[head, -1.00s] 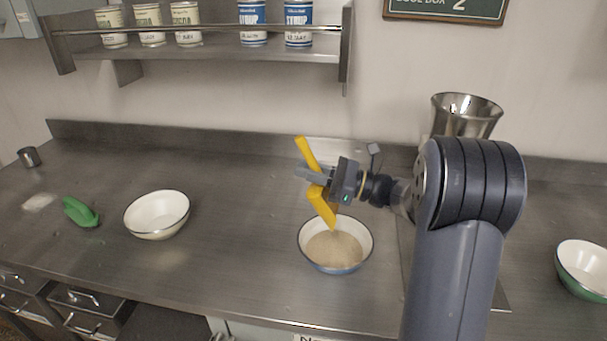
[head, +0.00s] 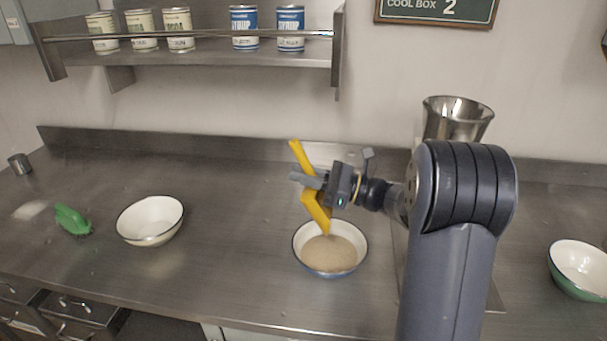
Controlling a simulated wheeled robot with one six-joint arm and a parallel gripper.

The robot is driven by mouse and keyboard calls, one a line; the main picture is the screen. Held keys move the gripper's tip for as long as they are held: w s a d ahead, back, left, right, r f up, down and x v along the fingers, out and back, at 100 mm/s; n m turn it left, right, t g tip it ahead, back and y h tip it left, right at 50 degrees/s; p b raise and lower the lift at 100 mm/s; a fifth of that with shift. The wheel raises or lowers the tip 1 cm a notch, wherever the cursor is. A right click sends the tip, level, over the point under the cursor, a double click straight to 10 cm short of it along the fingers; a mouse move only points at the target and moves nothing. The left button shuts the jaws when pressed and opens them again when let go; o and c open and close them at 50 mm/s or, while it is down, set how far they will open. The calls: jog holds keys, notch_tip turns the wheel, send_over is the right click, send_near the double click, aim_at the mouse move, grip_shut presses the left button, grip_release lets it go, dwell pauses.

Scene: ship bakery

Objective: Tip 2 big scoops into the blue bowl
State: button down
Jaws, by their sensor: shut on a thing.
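My gripper (head: 312,182) is shut on a yellow scoop (head: 316,212) and holds it tilted, with its handle up and its lower end over the blue bowl (head: 333,273). The blue bowl is white inside with a dark rim, and a tan grainy heap (head: 329,253) lies in it. The inside of the scoop is turned away, so I cannot tell whether anything is in it. A green scoop (head: 72,219) lies at the far left of the counter.
A white bowl (head: 150,221) stands left of the blue bowl, and a green bowl (head: 580,271) at the far right. A metal hopper (head: 455,120) stands behind my arm. A small metal cup (head: 20,164) is at the back left. The counter's middle is clear.

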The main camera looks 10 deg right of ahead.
aim_at(303, 154)
dwell(0.4)
notch_tip(303, 154, up, 3)
jog(key=p, duration=0.3)
jog(key=shift+r, duration=0.1)
jog(key=shift+r+h+p, duration=0.3)
jog(key=shift+r+p, duration=0.05)
jog(key=shift+p, duration=0.7)
jog(key=h+p, duration=0.1)
jog(key=p, duration=0.2)
jog(key=g+h+p, duration=0.1)
jog(key=h+p, duration=0.1)
jog(key=p, duration=0.1)
jog(key=shift+r+g+h+p, duration=0.3)
jog(key=shift+f+h, duration=0.15)
jog(key=shift+h, duration=0.35)
jog(key=shift+a+r+g+h, duration=0.1)
jog(key=shift+r+g+h, duration=0.15)
jog(key=shift+h, duration=0.35)
jog(key=shift+r+g+h, duration=0.15)
jog(key=shift+g+h, duration=0.2)
jog(key=shift+h, duration=0.25)
jog(key=shift+r+g+h, duration=0.2)
jog(key=shift+g+h, duration=0.4)
jog(key=shift+h, duration=0.9)
